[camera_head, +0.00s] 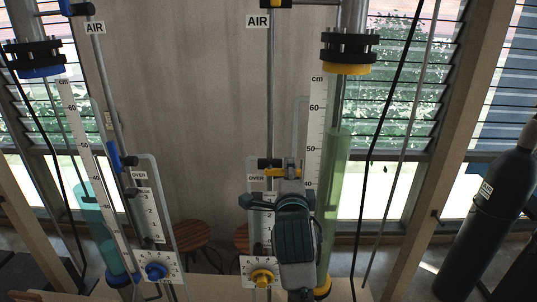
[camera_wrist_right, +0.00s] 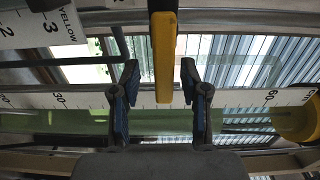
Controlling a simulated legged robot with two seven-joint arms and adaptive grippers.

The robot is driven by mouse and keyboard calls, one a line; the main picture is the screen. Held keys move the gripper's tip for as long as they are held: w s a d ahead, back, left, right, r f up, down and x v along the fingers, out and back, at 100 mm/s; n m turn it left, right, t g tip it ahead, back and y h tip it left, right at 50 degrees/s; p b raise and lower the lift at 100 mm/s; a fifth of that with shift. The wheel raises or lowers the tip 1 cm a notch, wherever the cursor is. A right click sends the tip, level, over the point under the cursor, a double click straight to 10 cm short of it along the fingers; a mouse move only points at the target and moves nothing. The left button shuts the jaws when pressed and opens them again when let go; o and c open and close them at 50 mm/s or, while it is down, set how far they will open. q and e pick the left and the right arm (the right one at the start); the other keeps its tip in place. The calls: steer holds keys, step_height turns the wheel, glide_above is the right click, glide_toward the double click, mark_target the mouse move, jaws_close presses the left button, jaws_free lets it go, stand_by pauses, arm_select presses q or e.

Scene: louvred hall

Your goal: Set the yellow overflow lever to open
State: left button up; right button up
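The yellow overflow lever (camera_head: 281,174) lies roughly level across the right-hand pipe in the head view, just below a black fitting. In the right wrist view the yellow lever (camera_wrist_right: 164,55) comes down from the top edge, its end between my fingers. My right gripper (camera_head: 284,192) is at the lever in the head view and hides part of the panel behind. In the wrist view my right gripper (camera_wrist_right: 160,85) is open, with a visible gap on both sides of the lever. My left gripper is not in view.
A clear tube with green liquid (camera_head: 334,170) and a cm scale (camera_head: 316,125) stand just right of my gripper. A yellow dial knob (camera_head: 262,277) sits below. A similar column with a blue lever (camera_head: 115,155) stands left. A dark gas cylinder (camera_head: 495,215) stands far right.

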steer(key=shift+r, duration=0.1)
steer(key=s, duration=0.7)
stand_by(0.4)
steer(key=s, duration=0.7)
steer(key=shift+s, duration=0.2)
